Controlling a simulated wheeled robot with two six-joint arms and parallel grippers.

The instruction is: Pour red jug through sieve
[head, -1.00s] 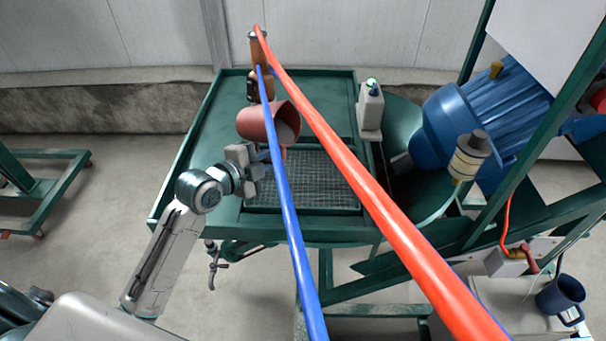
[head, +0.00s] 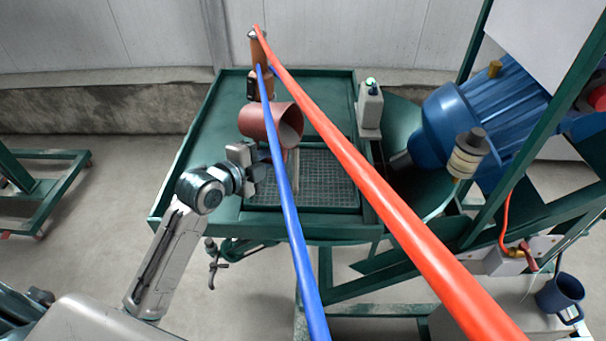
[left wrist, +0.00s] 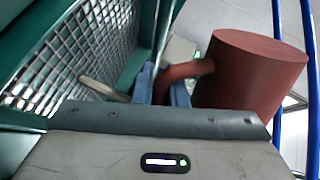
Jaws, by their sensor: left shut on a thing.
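The red jug (head: 262,122) is tipped on its side above the tray, its mouth facing right. Pale content shows inside the mouth. A pale streak (head: 294,163) runs from below the mouth down to the mesh sieve (head: 325,180); a similar pale streak (left wrist: 103,90) shows against the sieve (left wrist: 75,50) in the left wrist view. My left gripper (head: 268,156) is shut on the jug's handle, which shows between the fingers in the left wrist view (left wrist: 170,85). The blue hose hides part of the grip. My right gripper is not in view.
A red hose (head: 370,180) and a blue hose (head: 291,220) cross in front of the green tray table (head: 195,190). A white bottle (head: 370,108) stands on its right side. A blue motor (head: 480,115) is at right, and a dark blue mug (head: 561,294) at lower right.

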